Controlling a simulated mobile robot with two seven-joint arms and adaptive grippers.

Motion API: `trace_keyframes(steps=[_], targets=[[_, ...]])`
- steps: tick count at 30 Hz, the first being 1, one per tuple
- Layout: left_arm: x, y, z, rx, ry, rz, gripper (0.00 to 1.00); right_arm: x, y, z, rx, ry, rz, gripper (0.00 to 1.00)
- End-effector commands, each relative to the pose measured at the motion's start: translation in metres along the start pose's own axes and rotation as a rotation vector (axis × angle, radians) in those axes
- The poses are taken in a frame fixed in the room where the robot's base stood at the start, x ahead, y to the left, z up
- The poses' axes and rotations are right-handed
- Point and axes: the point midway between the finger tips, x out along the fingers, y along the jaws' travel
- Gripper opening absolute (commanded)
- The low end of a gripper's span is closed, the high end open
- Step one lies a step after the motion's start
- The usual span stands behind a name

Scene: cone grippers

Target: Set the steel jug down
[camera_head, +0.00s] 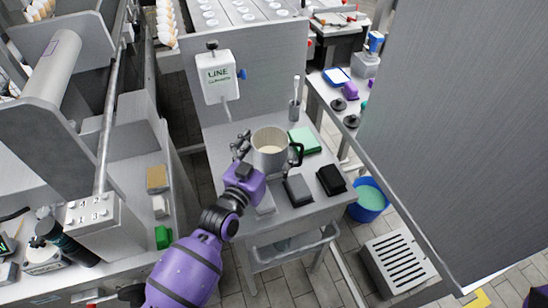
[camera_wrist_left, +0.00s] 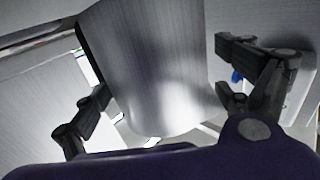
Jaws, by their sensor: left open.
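The steel jug (camera_head: 271,160) stands upright with its open top showing pale contents. It appears to be on the grey cart top (camera_head: 232,207), though its base is partly hidden. Its dark handle (camera_head: 297,154) is on the right side. My left gripper (camera_head: 255,160) is open at the jug's near left side. In the left wrist view the jug (camera_wrist_left: 155,75) is between the two spread fingers of the gripper (camera_wrist_left: 165,85), with gaps visible on both sides. My right gripper is not in view.
A green item (camera_head: 304,141), a grey block (camera_head: 297,190) and a black block (camera_head: 331,180) lie on the cart near the jug. A white dispenser (camera_head: 218,78) hangs on the panel behind. A blue bucket (camera_head: 368,203) stands on the floor at right.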

Motion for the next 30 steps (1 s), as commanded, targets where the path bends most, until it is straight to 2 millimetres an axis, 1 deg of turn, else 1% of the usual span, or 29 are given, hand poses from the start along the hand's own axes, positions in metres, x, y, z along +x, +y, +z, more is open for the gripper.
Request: trace_keyframes(steps=[1,3,11,27,29,30], targets=[[0.0066,0.0003,0.0006,-0.001,-0.001,0.0,0.94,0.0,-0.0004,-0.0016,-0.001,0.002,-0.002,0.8],[0.0114,0.0005,0.0015,-0.001,-0.002,0.0,0.94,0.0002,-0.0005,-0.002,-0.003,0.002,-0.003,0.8],[0.0129,0.0004,0.0029,-0.001,-0.004,0.0,0.94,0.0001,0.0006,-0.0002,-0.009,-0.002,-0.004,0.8],[0.0126,0.0003,0.0026,0.0,-0.003,0.0,0.23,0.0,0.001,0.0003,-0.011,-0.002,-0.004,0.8],[0.0127,0.0002,0.0025,0.0,-0.003,0.0,0.16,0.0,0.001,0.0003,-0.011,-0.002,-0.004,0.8],[0.0134,0.0003,-0.0008,-0.001,0.004,-0.001,0.16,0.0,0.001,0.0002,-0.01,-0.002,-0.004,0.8]])
